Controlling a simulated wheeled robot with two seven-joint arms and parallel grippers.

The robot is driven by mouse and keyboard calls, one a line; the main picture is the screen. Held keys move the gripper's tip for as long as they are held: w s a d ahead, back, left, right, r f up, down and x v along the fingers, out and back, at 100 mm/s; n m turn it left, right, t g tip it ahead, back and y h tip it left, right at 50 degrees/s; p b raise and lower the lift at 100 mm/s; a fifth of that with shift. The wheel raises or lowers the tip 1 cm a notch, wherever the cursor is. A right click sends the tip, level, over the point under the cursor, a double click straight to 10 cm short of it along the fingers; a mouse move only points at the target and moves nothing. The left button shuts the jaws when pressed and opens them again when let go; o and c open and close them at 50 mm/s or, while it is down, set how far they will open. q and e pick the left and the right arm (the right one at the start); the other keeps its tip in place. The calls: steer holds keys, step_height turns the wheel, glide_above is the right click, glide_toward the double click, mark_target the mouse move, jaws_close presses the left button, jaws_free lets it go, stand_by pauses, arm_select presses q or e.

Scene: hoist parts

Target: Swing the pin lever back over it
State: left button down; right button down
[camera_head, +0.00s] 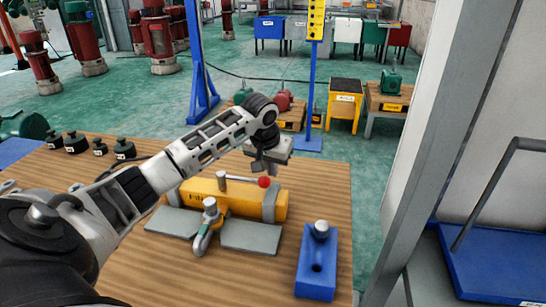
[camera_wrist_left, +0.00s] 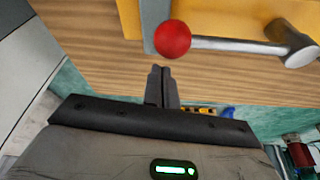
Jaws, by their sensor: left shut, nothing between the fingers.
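The pin lever (camera_head: 243,180) is a grey rod with a red ball on its right end. It lies along the top of the yellow hoist body (camera_head: 197,194), with its pivot post at the left. In the left wrist view the red ball (camera_wrist_left: 172,39) is close to my left gripper (camera_wrist_left: 160,70), and the rod (camera_wrist_left: 235,45) runs right to the pivot (camera_wrist_left: 290,43). My left gripper (camera_head: 262,170) is shut and empty. Its fingertips look just short of the ball; I cannot tell whether they touch. My right gripper is not in view.
A metal hook (camera_head: 204,238) hangs at the body's front, between grey plates (camera_head: 250,237). A blue block (camera_head: 316,270) with a metal pin stands at the front right of the wooden table (camera_head: 130,245). Several black weights (camera_head: 76,143) stand at the back left. A grey post (camera_head: 440,150) rises at the right.

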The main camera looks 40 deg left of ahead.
arm_select(q)
steer(key=shift+s+d+r, duration=0.1)
steer(key=shift+s+d, duration=0.05)
steer(key=shift+s, duration=0.3)
steer(key=shift+s+d+r, duration=0.1)
steer(key=shift+s, duration=0.35)
steer(key=shift+s+d, duration=0.1)
steer(key=shift+s, duration=0.1)
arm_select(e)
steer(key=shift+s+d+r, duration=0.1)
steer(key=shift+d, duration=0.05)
arm_select(q)
steer(key=shift+s+d, duration=0.1)
